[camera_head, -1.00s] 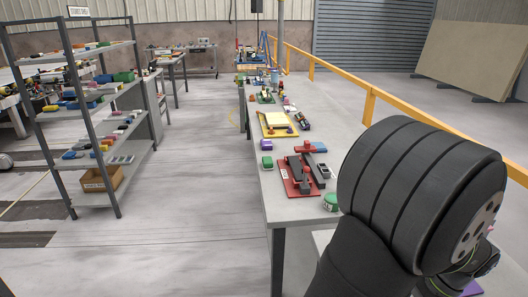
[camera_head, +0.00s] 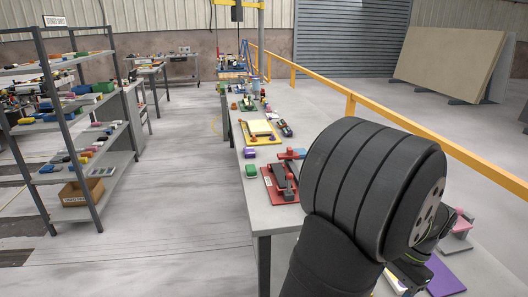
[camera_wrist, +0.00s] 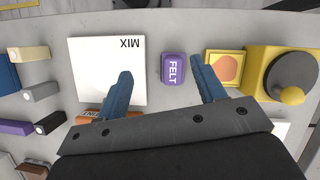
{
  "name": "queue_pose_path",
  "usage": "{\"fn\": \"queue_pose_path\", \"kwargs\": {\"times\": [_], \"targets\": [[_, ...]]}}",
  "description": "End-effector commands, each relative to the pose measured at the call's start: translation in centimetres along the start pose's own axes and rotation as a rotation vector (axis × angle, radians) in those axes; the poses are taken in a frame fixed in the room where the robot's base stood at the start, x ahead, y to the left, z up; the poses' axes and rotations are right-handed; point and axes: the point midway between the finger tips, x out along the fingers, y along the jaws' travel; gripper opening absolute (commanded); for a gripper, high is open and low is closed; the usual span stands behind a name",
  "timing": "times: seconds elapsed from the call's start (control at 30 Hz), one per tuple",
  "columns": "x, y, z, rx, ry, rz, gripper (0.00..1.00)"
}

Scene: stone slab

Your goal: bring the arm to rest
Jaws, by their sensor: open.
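My gripper (camera_wrist: 160,66) shows in the wrist view with its two blue fingers spread wide and nothing between them. It hangs above a grey stone-like top. A purple block marked FELT (camera_wrist: 173,68) lies below and beyond the fingers, apart from them as far as I can tell. A white square marked MIX (camera_wrist: 105,60) lies at the left, partly behind the left finger. In the head view my black arm fills the lower right and hides part of the bench; the fingers cannot be made out there.
An orange block (camera_wrist: 85,117) is partly hidden by my gripper. A yellow device with a grey disc (camera_wrist: 292,80) stands at right. In the head view, the long bench (camera_head: 262,216) holds a red board (camera_head: 270,184); a yellow rail (camera_head: 350,105) runs behind.

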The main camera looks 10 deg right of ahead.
Motion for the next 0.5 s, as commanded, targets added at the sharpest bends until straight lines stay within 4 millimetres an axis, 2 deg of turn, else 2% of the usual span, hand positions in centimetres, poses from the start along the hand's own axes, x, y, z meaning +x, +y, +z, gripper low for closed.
{"fn": "queue_pose_path", "kwargs": {"times": [0.5], "targets": [[0.5,-9.5,0.5,-0.193,-0.001,0.080,0.63]]}}
